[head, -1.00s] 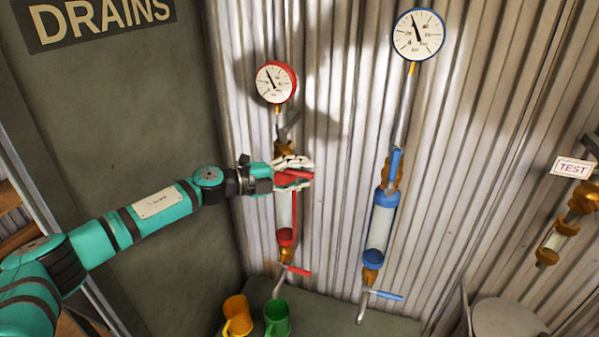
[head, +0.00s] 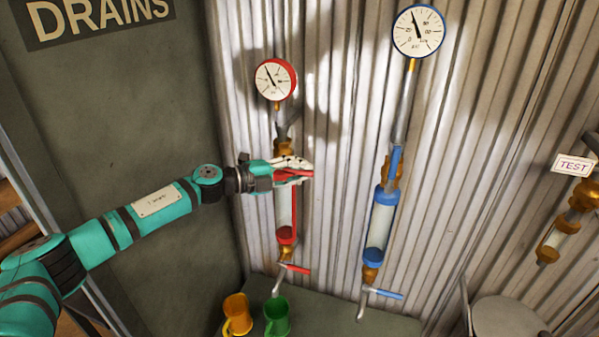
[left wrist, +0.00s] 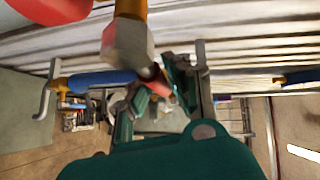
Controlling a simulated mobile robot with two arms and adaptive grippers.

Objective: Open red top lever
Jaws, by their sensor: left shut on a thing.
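The red top lever (head: 295,175) is at the upper end of the red riser, below the red-rimmed gauge (head: 276,80). My left gripper (head: 298,171) is shut on this lever, with its fingers in front of the riser. In the left wrist view the lever's red part (left wrist: 156,77) shows between the fingers, beside a grey metal valve piece (left wrist: 128,45). The fingers hide much of the lever in the head view. The red lower lever (head: 295,268) sticks out to the right at the riser's bottom. My right gripper is out of view.
To the right stands the blue riser (head: 380,222) with its blue-rimmed gauge (head: 418,31). A yellow mug (head: 237,314) and a green mug (head: 277,316) stand below on a ledge. A TEST sign (head: 573,165) is at the far right.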

